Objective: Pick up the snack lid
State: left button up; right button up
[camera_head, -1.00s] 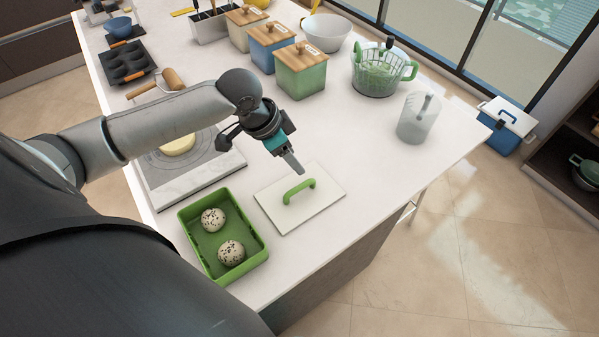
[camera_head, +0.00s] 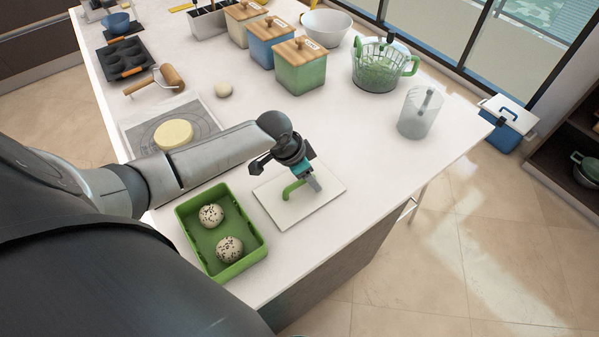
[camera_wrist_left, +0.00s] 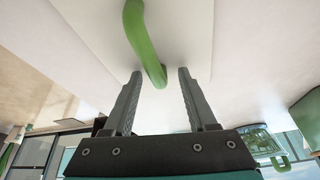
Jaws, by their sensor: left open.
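The snack lid (camera_head: 326,197) is a flat white plate with a green arched handle (camera_head: 290,188). It lies on the white counter to the right of the green snack box (camera_head: 252,262). My left gripper (camera_head: 315,184) is over the lid at the handle's far end and hides part of it. In the left wrist view the lid (camera_wrist_left: 85,25) and handle (camera_wrist_left: 143,40) show; the handle's end lies between the two open fingers (camera_wrist_left: 158,75), with gaps on both sides.
The green box holds two speckled balls (camera_head: 229,249). A mat with a pale dough disc (camera_head: 174,134) lies behind my left arm. Counter right of the lid is clear.

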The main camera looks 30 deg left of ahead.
pick_arm(q)
grip_shut()
dwell(0.5)
